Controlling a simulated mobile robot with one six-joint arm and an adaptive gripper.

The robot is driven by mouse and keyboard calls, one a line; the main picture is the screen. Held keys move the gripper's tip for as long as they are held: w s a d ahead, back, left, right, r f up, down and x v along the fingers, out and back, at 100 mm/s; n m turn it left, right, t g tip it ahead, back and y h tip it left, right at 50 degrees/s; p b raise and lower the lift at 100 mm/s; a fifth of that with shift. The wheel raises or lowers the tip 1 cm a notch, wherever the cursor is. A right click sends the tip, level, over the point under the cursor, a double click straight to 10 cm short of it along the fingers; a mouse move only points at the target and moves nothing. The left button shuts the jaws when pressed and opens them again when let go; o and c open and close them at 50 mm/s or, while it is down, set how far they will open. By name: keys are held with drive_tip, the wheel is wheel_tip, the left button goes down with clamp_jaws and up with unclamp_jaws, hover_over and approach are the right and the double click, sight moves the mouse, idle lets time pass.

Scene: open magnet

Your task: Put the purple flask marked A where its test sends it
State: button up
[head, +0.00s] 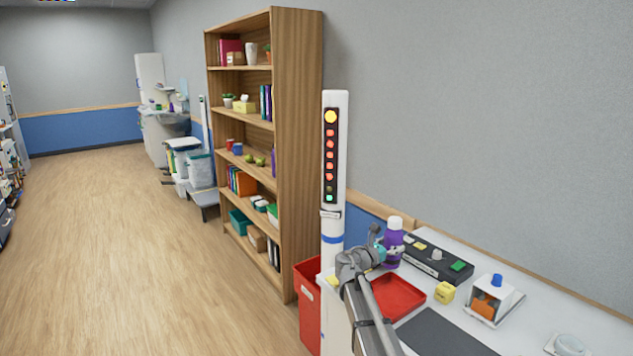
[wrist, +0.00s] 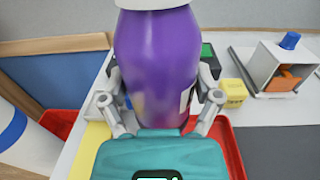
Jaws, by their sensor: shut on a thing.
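The purple flask (head: 393,243) with a white cap is upright at the left end of the white table in the head view. It fills the middle of the wrist view (wrist: 157,65). My gripper (wrist: 160,105) is shut on it, with a finger on each side of its body. In the head view my gripper (head: 391,251) reaches the flask from the left. A pale label edge shows on the flask's right side in the wrist view; I cannot read a letter. The flask's base is hidden, so I cannot tell whether it touches anything.
A black device (head: 438,258) with a green button is behind the flask. A red tray (head: 412,291), yellow cube (head: 445,293), white box (head: 482,310) and dark mat (head: 440,335) lie along the table. A white post with lights (head: 333,220) and a red bin (head: 308,285) stand left.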

drive_tip(key=shift+r+p, duration=0.9)
drive_tip(key=shift+r, duration=0.2)
